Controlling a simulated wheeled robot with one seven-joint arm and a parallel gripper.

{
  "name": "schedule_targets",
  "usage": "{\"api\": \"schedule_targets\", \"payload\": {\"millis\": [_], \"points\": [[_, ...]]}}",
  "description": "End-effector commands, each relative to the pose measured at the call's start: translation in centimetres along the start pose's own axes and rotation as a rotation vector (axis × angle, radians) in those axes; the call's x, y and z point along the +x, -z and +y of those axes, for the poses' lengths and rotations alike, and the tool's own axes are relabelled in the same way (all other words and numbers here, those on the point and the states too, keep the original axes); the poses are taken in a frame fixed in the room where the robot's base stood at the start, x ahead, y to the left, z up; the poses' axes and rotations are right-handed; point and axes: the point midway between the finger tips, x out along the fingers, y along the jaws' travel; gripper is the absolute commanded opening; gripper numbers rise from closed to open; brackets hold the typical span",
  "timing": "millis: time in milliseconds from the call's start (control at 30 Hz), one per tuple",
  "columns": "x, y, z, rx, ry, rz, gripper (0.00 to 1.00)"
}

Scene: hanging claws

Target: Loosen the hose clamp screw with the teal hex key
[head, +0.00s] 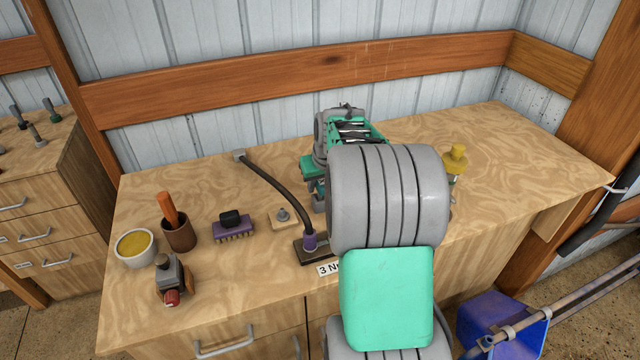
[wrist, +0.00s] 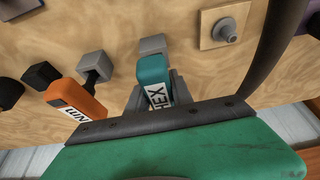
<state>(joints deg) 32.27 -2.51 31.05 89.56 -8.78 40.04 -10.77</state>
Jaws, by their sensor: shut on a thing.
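The teal hex key (wrist: 155,72), its handle marked HEX, stands at the middle of the wrist view. My gripper (wrist: 154,92) is shut on its handle, with a grey finger at each side. A grey block (wrist: 152,46) is right by the far end of the handle; I cannot tell if they touch. A small wooden plate with a grey screw (wrist: 226,31) lies to the right; it also shows in the head view (head: 283,216). I cannot tell whether this is the clamp screw. My arm hides the hex key in the head view.
A dark curved hose (head: 279,190) rises from a purple-collared base, close to my gripper. An orange tool (wrist: 77,100) stands left of the hex key. A purple brush (head: 233,230), a brown cup (head: 179,236) and a white bowl (head: 135,262) stand left.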

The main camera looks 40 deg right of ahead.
Motion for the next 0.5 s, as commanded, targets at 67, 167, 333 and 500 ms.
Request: {"api": "schedule_targets", "payload": {"millis": [67, 167, 333, 500], "points": [[-0.1, 0.1, 0.0, 0.0, 0.0, 0.001, 0.0], [-0.1, 0.1, 0.0, 0.0, 0.0, 0.001, 0.0], [-0.6, 0.4, 0.0, 0.0, -0.001, 0.004, 0.0], [-3.8, 1.8, 0.1, -0.001, -0.003, 0.007, 0.0]]}}
